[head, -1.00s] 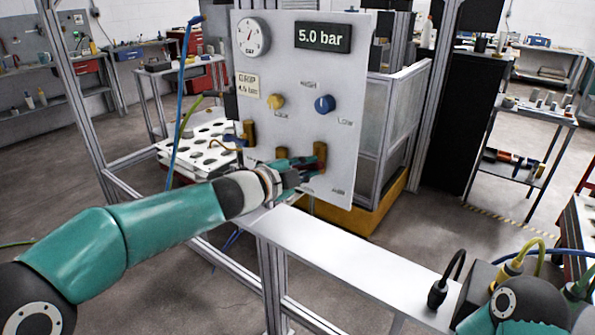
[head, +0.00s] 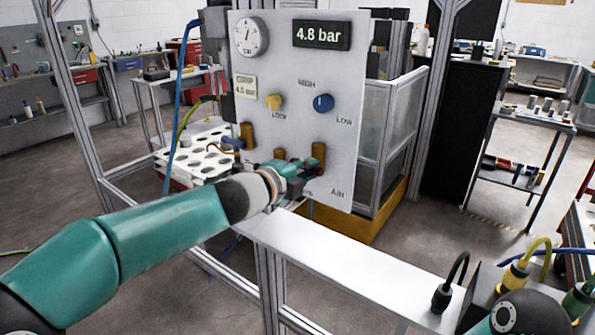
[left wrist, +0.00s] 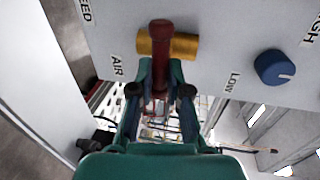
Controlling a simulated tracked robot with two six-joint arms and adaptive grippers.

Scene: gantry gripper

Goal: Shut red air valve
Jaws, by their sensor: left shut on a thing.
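The red air valve has a red lever (left wrist: 160,62) on a brass body (left wrist: 165,45), beside the AIR label in the left wrist view. The lever lies crosswise to the brass body and runs down between my left gripper's fingers (left wrist: 160,93), which are shut on it. In the head view the brass body (head: 319,153) stands upright on the grey panel (head: 295,140), and my left gripper (head: 308,172) is just below it, hiding most of the lever. My right gripper is out of view.
The panel carries a gauge (head: 249,37), a display (head: 321,36) reading 4.8 bar, a yellow knob (head: 273,102) and a blue knob (head: 323,103). Another brass valve (head: 247,135) is at its left edge. A pale beam (head: 340,262) runs below the panel.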

